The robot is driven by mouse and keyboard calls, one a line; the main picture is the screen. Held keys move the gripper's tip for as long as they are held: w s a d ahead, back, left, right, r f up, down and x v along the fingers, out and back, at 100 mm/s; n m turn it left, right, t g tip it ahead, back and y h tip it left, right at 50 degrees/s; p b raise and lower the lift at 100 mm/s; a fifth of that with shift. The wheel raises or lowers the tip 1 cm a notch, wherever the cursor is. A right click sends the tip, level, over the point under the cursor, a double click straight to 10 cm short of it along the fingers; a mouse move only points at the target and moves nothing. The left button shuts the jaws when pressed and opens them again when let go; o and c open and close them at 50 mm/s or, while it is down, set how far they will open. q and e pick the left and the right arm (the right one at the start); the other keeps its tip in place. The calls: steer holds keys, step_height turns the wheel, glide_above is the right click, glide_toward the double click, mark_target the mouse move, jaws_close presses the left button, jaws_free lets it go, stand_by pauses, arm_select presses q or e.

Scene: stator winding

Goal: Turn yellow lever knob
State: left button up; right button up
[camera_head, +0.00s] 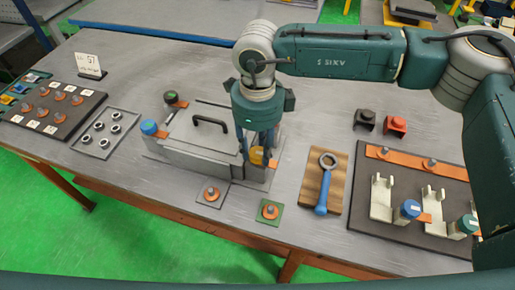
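The yellow lever knob (257,155) shows at the right end of the grey metal box (190,156) with a black handle. It is partly hidden behind my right gripper's fingers. My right gripper (259,152) points straight down at the knob, with its dark fingers around or just in front of it. I cannot tell whether the fingers are touching the knob or how far they are closed. My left gripper is not in view.
A blue knob (149,127) and a dark green-topped knob (171,97) stand at the box's left. A blue-handled ring wrench (325,180) lies on a wooden board to the right. A fixture board (385,228) is further right. A tray of rings (85,143) lies left.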

mark_target(258, 152)
steer(key=o, duration=0.4)
steer(key=shift+c, duration=0.2)
steer(key=shift+r, duration=0.1)
step_height(258, 152, up, 12)
stand_by(0.4)
